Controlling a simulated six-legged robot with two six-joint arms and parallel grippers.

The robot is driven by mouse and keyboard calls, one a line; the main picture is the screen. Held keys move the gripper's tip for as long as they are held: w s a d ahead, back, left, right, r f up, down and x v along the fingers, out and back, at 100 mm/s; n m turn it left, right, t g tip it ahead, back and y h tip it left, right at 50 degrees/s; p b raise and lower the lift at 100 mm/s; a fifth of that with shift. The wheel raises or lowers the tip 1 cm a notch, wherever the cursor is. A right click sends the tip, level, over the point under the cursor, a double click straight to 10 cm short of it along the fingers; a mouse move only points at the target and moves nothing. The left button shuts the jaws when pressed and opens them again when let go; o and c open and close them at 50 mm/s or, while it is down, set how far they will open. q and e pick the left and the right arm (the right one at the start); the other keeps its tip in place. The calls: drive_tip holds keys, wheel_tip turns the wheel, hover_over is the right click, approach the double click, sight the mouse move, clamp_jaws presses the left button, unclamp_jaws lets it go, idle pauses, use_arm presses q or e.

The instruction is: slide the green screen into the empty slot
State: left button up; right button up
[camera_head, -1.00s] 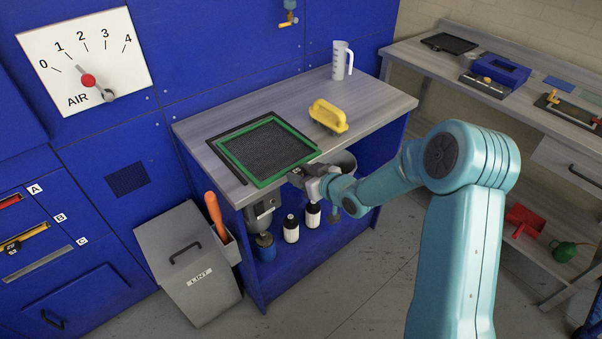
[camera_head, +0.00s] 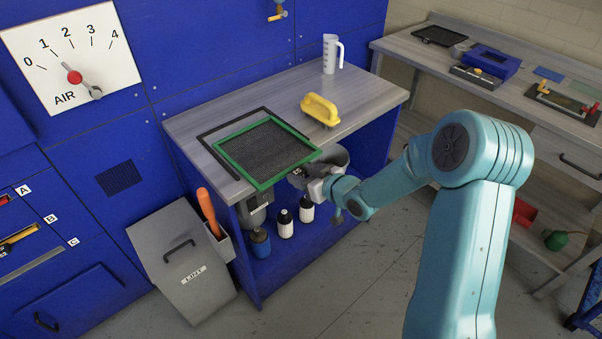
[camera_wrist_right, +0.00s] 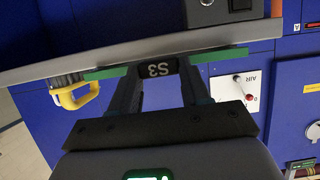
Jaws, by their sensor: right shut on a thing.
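The green screen (camera_head: 266,152), a green frame with dark mesh, lies on the grey tabletop (camera_head: 370,100), its near edge at the table's front. My right gripper (camera_head: 303,174) is shut on its near edge. In the right wrist view the fingers (camera_wrist_right: 158,70) close on a dark tab marked S3, with the green frame edge (camera_wrist_right: 219,55) to both sides. The blue machine front at left has slots: A (camera_head: 10,198) shows red, B (camera_head: 20,238) shows yellow, and C (camera_head: 45,262) shows only a grey strip. My left gripper is out of view.
A yellow-handled tool (camera_head: 320,108) and a white jug (camera_head: 330,54) stand on the table. A lint bin (camera_head: 180,262) with an orange handle (camera_head: 209,212) beside it stands between table and slots. Bottles sit below the tabletop.

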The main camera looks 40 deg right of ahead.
drive_tip(key=shift+s, duration=0.8)
drive_tip(key=o, duration=1.2)
drive_tip(key=shift+o, duration=0.2)
